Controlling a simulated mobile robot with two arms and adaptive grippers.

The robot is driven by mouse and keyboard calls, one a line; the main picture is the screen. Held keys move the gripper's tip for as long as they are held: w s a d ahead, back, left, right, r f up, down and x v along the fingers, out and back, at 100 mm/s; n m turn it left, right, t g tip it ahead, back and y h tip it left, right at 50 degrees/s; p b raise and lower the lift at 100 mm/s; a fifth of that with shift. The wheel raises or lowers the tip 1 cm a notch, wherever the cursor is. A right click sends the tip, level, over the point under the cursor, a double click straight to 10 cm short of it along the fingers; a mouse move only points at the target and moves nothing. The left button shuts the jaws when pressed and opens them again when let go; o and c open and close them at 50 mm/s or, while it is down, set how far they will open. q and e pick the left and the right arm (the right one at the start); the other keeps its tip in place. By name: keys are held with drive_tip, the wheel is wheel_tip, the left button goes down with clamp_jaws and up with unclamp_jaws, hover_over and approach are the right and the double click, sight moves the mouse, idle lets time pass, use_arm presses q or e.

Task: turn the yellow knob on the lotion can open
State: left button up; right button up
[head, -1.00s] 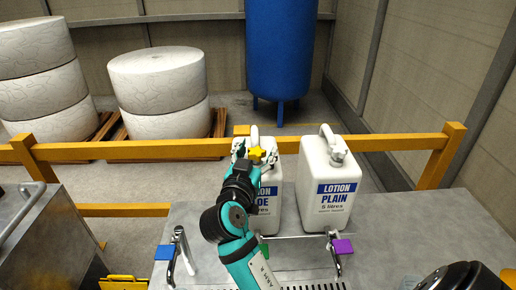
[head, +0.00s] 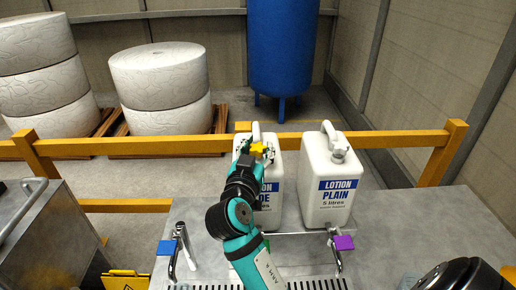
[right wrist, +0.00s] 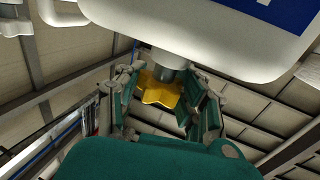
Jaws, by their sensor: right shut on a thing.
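The yellow star-shaped knob (head: 258,150) sits on a grey stem at the top of the left white lotion can (head: 269,188), whose label is partly hidden by my right arm. My right gripper (head: 257,153) is at the knob, with a finger on either side. The right wrist view shows the knob (right wrist: 158,90) between the teal fingers of the right gripper (right wrist: 163,97), below the white can (right wrist: 205,35). The gripper is shut on the knob. My left gripper is not in view.
A second white can, labelled LOTION PLAIN (head: 331,185), stands close on the right. A yellow rail (head: 400,140) runs behind.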

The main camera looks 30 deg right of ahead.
drive_tip(key=shift+w+f+n+t+y, duration=0.1)
drive_tip(key=shift+n+t+y, duration=0.6)
drive_tip(key=shift+t+y, duration=0.1)
drive_tip(key=shift+c, duration=0.2)
drive_tip(key=shift+f, duration=0.2)
idle(0.7)
drive_tip(key=o, duration=1.3)
drive_tip(key=shift+s+a+r, duration=0.15)
drive_tip(key=shift+s+r, duration=0.05)
drive_tip(key=shift+r, duration=0.05)
drive_tip(key=shift+c, duration=0.2)
drive_tip(key=shift+w, duration=0.1)
